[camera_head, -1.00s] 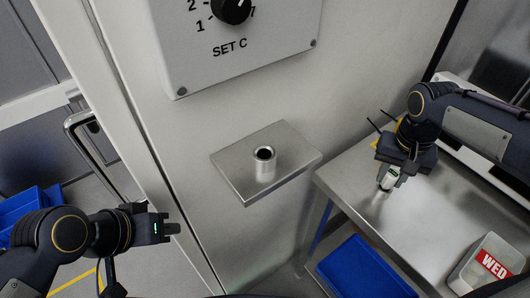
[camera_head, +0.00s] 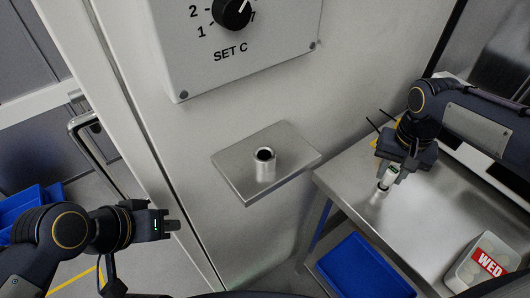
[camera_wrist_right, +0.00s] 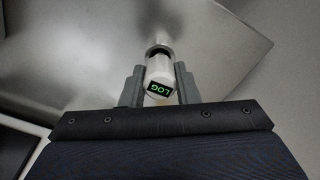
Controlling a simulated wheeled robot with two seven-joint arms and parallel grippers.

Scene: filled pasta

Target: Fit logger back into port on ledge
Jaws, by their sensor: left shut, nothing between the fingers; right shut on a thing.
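The logger (camera_head: 389,179), a white cylinder with a dark display reading LOG, is in my right gripper (camera_head: 393,174) by the steel table. In the right wrist view the logger (camera_wrist_right: 160,76) sits between the two fingers of the gripper (camera_wrist_right: 160,90), its display end towards the camera. I cannot tell whether its far end touches the table. The port (camera_head: 265,164) is an upright metal tube with a dark round opening, empty, on the steel ledge (camera_head: 232,172) on the wall. It stands well left of my right gripper. My left gripper (camera_head: 173,226) is shut and empty, left of and below the ledge.
The steel table (camera_head: 440,215) stands right of the ledge, with a container marked WED (camera_head: 463,272) at its front right. A blue bin (camera_head: 362,270) is below the table. A SET C dial panel (camera_head: 285,35) is above the ledge. A door handle (camera_head: 85,135) is at left.

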